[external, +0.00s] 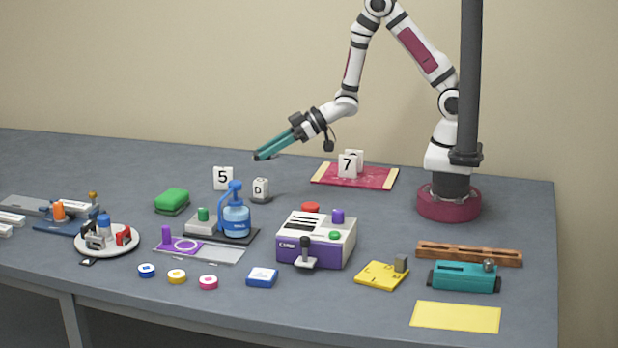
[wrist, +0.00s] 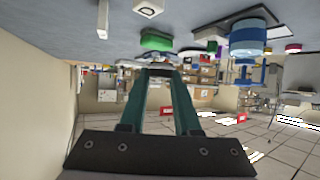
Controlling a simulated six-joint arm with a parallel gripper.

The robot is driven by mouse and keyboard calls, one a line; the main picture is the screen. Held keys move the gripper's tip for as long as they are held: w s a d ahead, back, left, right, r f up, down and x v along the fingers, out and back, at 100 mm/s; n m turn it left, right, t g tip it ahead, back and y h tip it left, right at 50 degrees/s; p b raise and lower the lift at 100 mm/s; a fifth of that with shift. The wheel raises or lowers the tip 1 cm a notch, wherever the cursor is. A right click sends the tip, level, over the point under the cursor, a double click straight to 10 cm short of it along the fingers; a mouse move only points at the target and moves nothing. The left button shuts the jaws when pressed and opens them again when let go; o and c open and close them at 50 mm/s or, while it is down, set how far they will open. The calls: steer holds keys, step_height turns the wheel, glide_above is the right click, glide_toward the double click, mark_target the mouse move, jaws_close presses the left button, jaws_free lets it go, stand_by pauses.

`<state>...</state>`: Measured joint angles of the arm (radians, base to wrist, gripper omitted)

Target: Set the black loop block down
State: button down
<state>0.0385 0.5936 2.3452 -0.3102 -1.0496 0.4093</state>
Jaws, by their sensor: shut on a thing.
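My gripper (external: 263,154) with its long teal fingers is raised in the air above the back-left part of the table and points down to the left. In the wrist view my gripper (wrist: 161,73) has its two fingers close together at the tips. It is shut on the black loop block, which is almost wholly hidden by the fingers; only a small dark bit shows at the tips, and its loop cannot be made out. The grey table (external: 110,165) lies below, with clear space between it and the fingertips.
A green sponge-like block (external: 172,200) lies left, a red mat (external: 325,175) with a 7 block right. A round white plate (external: 107,250) holds several items. The back-left table is bare.

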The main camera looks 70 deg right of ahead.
steer(key=w+a+r+n+g+y, duration=0.25)
steer(key=w+n+y, duration=0.2)
steer(key=w, duration=0.25)
steer(key=w+d+f+n+g+y, duration=0.1)
steer(key=d+f+n+g, duration=0.2)
steer(key=d+f+g, duration=0.1)
steer(key=shift+n, duration=0.25)
steer(key=x, duration=0.4)
steer(key=s+x, duration=0.1)
steer(key=x, duration=0.7)
steer(key=shift+s+a+f, duration=0.1)
steer(key=shift+a, duration=0.2)
steer(key=shift+t, duration=0.25)
steer(key=shift+a+f, duration=0.15)
steer(key=shift+f, duration=0.9)
steer(key=shift+a+f, duration=0.1)
steer(key=shift+f, duration=1)
steer(key=c, duration=0.6)
jaws_free()
steer(key=shift+f, duration=0.15)
